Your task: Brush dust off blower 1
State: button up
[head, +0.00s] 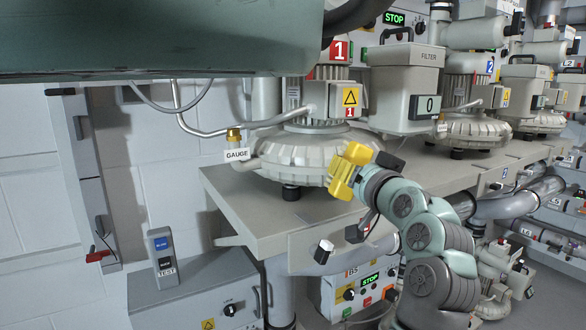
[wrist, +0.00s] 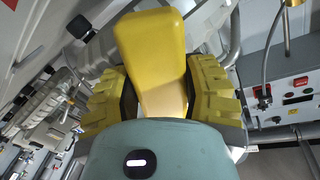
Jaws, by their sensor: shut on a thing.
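Blower 1 (head: 295,150) is a pale grey, ribbed round casing on a grey bench, with a motor on top and red "1" labels. No dust can be made out on it at this size. My gripper (head: 350,172) is at the front right side of the casing, close to it; I cannot tell whether it touches. In the wrist view my gripper (wrist: 160,100) has its two yellow ridged fingers shut on a yellow block-like thing (wrist: 150,40) with a pale tan lower end, apparently the brush. Its bristles are not clearly seen.
The grey bench (head: 240,215) carries the blowers, with a filter box (head: 402,90) to the right of blower 1. A control box (head: 360,290) is below. A large green shape covers the top left.

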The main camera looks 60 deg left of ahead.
jog(key=shift+s+a+r, duration=0.1)
jog(key=shift+s+a, duration=0.2)
jog(key=shift+s, duration=0.45)
jog(key=shift+d, duration=0.15)
jog(key=p+v, duration=0.5)
jog(key=p, duration=0.1)
jog(key=shift+d, duration=0.4)
jog(key=shift+p+v, duration=1.5)
